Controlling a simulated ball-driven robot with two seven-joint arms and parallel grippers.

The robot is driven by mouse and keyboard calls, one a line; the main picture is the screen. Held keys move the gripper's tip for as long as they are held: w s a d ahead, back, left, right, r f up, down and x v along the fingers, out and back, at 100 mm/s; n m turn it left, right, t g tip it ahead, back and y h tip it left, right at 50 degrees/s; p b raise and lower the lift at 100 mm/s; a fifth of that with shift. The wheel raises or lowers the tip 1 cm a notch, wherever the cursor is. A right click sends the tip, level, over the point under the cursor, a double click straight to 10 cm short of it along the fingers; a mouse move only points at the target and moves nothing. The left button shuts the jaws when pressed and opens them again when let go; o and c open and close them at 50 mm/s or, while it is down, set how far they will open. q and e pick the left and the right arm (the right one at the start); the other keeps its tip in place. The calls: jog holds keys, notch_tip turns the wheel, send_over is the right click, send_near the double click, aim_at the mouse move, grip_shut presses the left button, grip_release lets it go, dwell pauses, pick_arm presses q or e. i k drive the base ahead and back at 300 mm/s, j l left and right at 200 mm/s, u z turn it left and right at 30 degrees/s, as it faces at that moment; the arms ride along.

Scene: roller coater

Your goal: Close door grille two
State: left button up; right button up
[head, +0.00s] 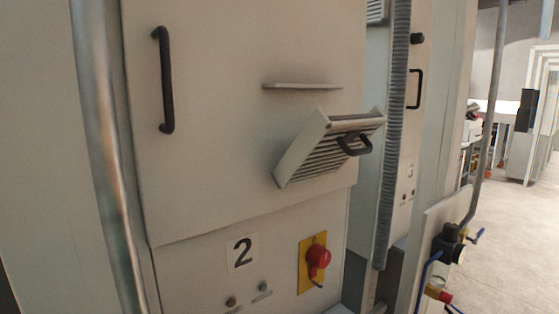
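The cabinet door (220,120) marked by the number 2 label (241,251) below it fills the middle of the head view. A slatted grille (318,154) on its right side stands tilted out from the door face. The grille has a small black handle (355,144) at its upper right. A thin ledge (302,86) sticks out of the door just above the grille. Neither of my grippers is in view, and nothing touches the grille.
A tall black door handle (163,80) is at the left. A red rotary switch (318,257) on a yellow plate is below the door. A ribbed grey hose (391,130) and a pipe (490,110) run vertically at the right. Open floor (510,250) lies farther right.

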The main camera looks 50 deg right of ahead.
aim_at(323, 146)
jog(key=z, duration=1.95)
jog(key=j+u, duration=0.25)
jog(key=u, duration=0.15)
